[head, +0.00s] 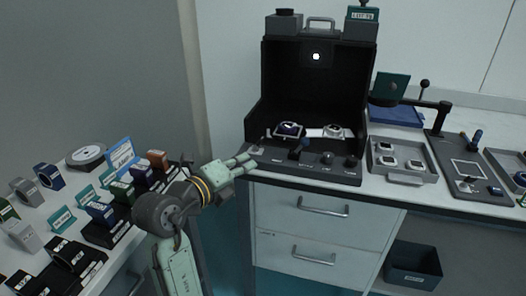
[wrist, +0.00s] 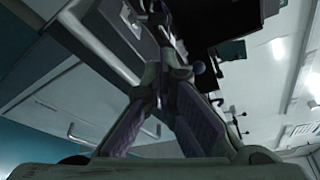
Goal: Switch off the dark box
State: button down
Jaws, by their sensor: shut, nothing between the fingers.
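The dark box (head: 317,85) is a tall black case with an open front, standing on the white bench. A small white light (head: 316,57) glows on its inner back wall. A black control panel (head: 300,168) with several knobs and small switches runs along its front; the labels are too small to read. My gripper (head: 251,160) is shut and empty at the panel's front left corner; whether it touches cannot be told. In the wrist view my fingers (wrist: 172,62) converge, with a dark surface beyond them.
Two watches (head: 288,130) (head: 333,131) lie inside the box. A grey tray (head: 402,160) and a magnifier stand (head: 440,118) are to its right. A side table at left holds watch stands and cards (head: 120,155). White drawers (head: 318,228) lie below the bench.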

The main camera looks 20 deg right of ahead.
aim_at(261, 141)
jog(key=p+x, duration=0.3)
jog(key=x, duration=0.5)
jog(key=shift+w+d+r, duration=0.1)
jog(key=shift+w+d, duration=0.15)
jog(key=shift+d, duration=0.05)
jog(key=shift+w+d+f, duration=0.25)
jog(key=shift+w+d, duration=0.2)
jog(key=shift+w+a+r+n+h+b, duration=0.1)
jog(key=shift+a+r+n+h+b, duration=0.15)
jog(key=shift+n+b, duration=0.7)
jog(key=n+b, duration=0.1)
jog(key=b, duration=0.1)
jog(key=h+b, duration=0.1)
jog(key=b, duration=0.1)
jog(key=shift+w+a+r+n, duration=0.1)
jog(key=shift+w+a+n, duration=0.05)
jog(key=shift+n, duration=0.2)
jog(key=n+b, duration=0.1)
jog(key=n+t+b, duration=0.1)
jog(key=n+b, duration=0.1)
jog(key=a+r+n+h+b, duration=0.1)
jog(key=shift+w, duration=0.35)
jog(key=shift+r, duration=0.3)
jog(key=shift+s+f, duration=0.1)
